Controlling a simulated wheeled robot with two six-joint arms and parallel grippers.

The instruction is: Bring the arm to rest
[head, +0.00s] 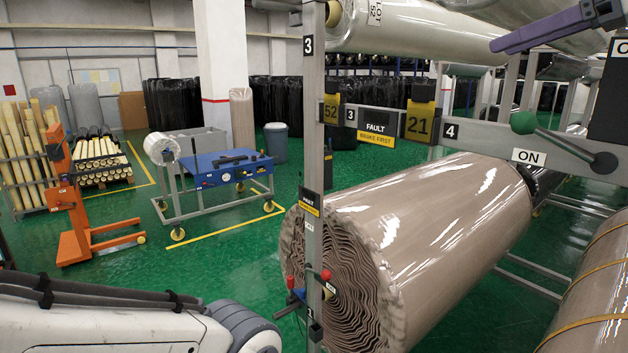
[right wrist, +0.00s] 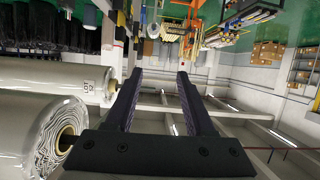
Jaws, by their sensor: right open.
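My right gripper (head: 500,42) is raised at the upper right of the head view, its purple fingers pointing left. In the right wrist view its two dark fingers (right wrist: 160,75) stand apart with nothing between them. A white arm of mine (head: 100,322) crosses the lower left of the head view. My left gripper is not in view.
A large brown wrapped roll (head: 430,235) lies in the rack behind a grey post (head: 313,130). A pale wrapped roll (head: 430,30) is above it. Another brown roll (head: 600,290) is at lower right. A blue cart (head: 225,168) and orange lifter (head: 75,215) stand on the green floor.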

